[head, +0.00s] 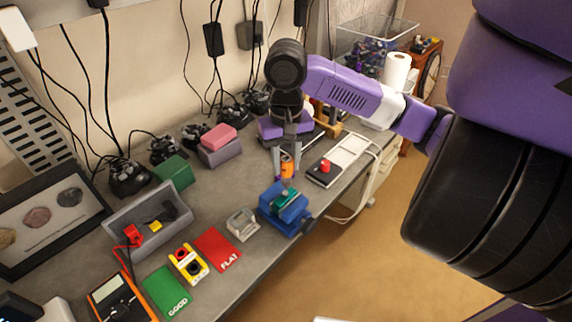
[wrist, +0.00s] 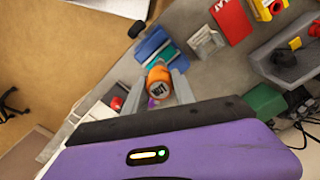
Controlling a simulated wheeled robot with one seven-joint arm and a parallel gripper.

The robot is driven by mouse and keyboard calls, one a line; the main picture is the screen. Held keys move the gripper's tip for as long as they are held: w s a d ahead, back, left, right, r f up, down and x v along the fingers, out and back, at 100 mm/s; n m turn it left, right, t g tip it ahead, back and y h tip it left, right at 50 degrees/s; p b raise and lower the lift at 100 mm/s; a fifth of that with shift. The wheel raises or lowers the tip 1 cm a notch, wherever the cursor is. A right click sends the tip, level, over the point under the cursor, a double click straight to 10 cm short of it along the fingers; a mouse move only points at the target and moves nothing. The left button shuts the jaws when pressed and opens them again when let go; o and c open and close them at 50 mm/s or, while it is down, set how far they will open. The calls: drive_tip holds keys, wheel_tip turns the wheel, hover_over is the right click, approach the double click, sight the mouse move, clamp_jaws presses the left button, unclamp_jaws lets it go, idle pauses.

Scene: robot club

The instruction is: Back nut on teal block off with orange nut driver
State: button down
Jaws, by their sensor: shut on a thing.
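My gripper (head: 288,165) is shut on the orange nut driver (head: 287,168) and holds it upright above the blue vise. The driver's orange end also shows between my fingers in the wrist view (wrist: 158,82). The teal block (head: 286,197) sits in the blue vise (head: 290,212) at the bench's front edge. The teal block shows in the wrist view (wrist: 160,58) just beyond the driver. The driver's tip is at or just above the block; I cannot tell if they touch. The nut on the block is hidden.
A black plate with a red knob (head: 325,167) is right of the vise. A grey metal piece (head: 241,223), a red FLAT card (head: 218,249), a green GOOD card (head: 166,291) and a grey bin (head: 128,215) are to the left. Chargers and cables line the wall.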

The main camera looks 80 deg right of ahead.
drive_tip(key=shift+r, duration=1.3)
